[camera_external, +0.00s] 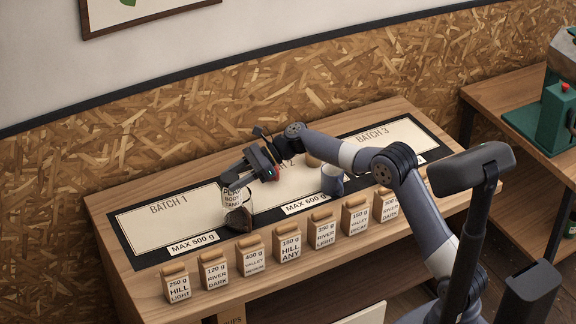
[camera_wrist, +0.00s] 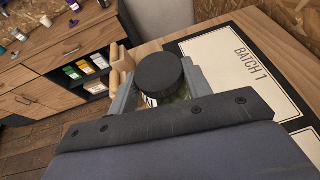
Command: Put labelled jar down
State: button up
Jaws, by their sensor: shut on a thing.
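The labelled jar (camera_external: 238,218) is a clear glass jar with a white label and dark contents. My gripper (camera_external: 238,184) is shut on it from above. In the wrist view the jar's round black lid (camera_wrist: 160,74) shows between the two grey fingers. The jar is upright over the front part of the batch board (camera_external: 128,248), near the right end of the BATCH 1 field (camera_external: 165,225). I cannot tell whether its base touches the board.
Several labelled paper bags (camera_external: 254,254) stand in a row along the table's front. A blue and white cup (camera_external: 332,181) stands on the board to the right, under my arm. The BATCH 1 field is bare left of the jar. A chipboard wall (camera_external: 150,135) rises behind.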

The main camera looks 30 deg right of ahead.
jog(key=s+d+n+g, duration=0.1)
jog(key=s+d, duration=0.1)
jog(key=d, duration=1)
jog(key=s+d, duration=0.2)
jog(key=d, duration=0.9)
jog(key=shift+w+f, duration=0.2)
jog(key=shift+f, duration=6.95)
jog(key=shift+f, duration=0.2)
jog(key=o, duration=1.1)
